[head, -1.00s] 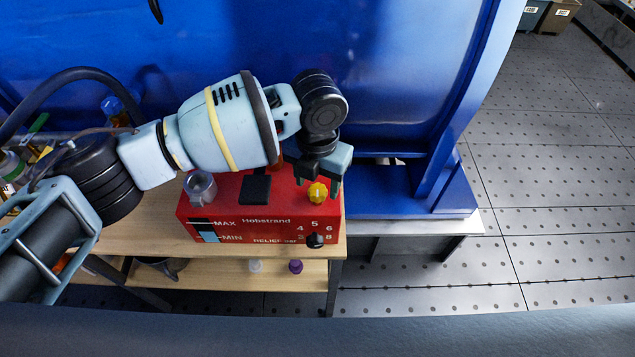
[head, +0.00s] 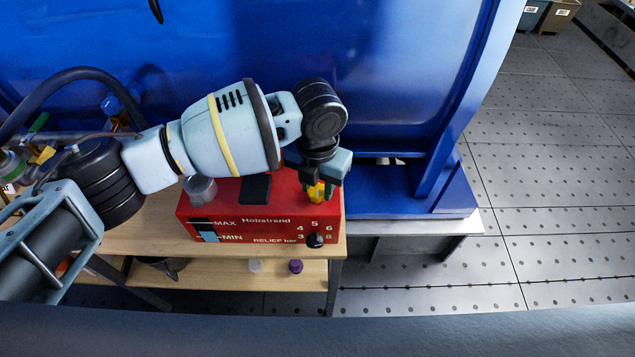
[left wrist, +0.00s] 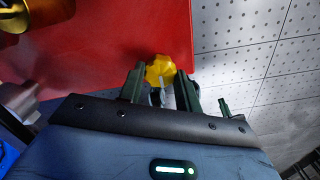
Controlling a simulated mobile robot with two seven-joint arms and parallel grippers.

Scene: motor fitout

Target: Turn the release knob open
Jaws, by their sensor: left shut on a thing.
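The yellow release knob (head: 317,192) stands on top of the red Hobstrand unit (head: 270,228), near its right end. My left gripper (head: 318,188) reaches down over it from above and is shut on it, covering part of the knob. In the left wrist view the knob (left wrist: 160,70) sits between the two dark fingers (left wrist: 161,88). How far the knob is turned cannot be told. My right gripper is not in view.
The red unit stands on a wooden bench (head: 160,225). A black knob (head: 315,240) is on its front beside the relief numbers. A grey cylinder (head: 200,190) stands on its left. A blue frame (head: 400,190) is close behind.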

